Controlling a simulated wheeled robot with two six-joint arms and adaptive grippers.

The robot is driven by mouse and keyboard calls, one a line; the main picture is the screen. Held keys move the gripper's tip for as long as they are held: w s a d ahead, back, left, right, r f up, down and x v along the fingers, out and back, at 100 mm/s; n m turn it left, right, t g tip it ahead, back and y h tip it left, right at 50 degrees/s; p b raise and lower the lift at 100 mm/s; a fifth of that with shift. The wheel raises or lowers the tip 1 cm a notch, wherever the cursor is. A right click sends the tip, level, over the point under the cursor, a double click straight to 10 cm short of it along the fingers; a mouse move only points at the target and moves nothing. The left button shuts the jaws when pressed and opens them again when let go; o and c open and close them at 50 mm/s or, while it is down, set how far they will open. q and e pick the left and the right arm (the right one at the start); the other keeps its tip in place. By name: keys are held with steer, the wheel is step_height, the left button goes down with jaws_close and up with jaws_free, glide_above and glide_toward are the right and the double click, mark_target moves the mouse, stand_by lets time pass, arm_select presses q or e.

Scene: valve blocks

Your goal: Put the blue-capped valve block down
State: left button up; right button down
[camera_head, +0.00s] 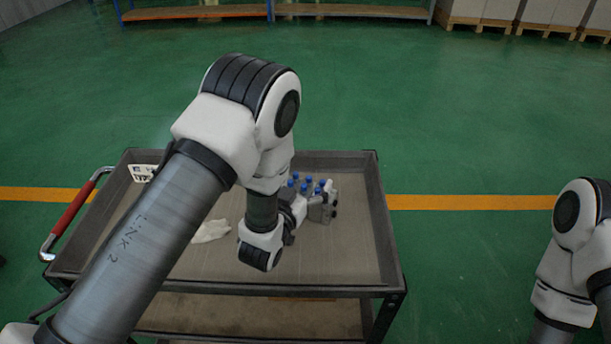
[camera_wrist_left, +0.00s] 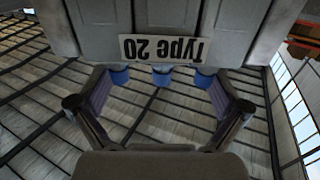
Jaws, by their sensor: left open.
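The valve block (camera_head: 321,209) is grey with several blue caps on top. In the camera_head view it appears to stand upright on the cart's top tray (camera_head: 345,250), right of centre. My left gripper (camera_head: 298,212) is at the block's left side, partly hidden by my own wrist. In the left wrist view the block (camera_wrist_left: 165,15) shows upside down with a "Type 20" label and blue caps. The open left fingers (camera_wrist_left: 158,95) are spread to either side of the caps, close to the block; contact cannot be told. My right gripper is out of view.
A white crumpled cloth or glove (camera_head: 212,231) lies on the tray left of my wrist. A white label (camera_head: 142,172) is at the back left corner. The tray has a raised rim and a red handle (camera_head: 72,213). The tray's right part is clear.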

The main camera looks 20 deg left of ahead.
arm_select(q)
steer(key=shift+s+f+b, duration=0.25)
steer(key=shift+s, duration=0.2)
steer(key=shift+s+f+b, duration=0.2)
steer(key=shift+s+b, duration=0.05)
steer(key=shift+s, duration=0.2)
steer(key=s, duration=0.3)
steer(key=s+a+r, duration=0.1)
steer(key=s, duration=0.1)
steer(key=shift+s, duration=0.35)
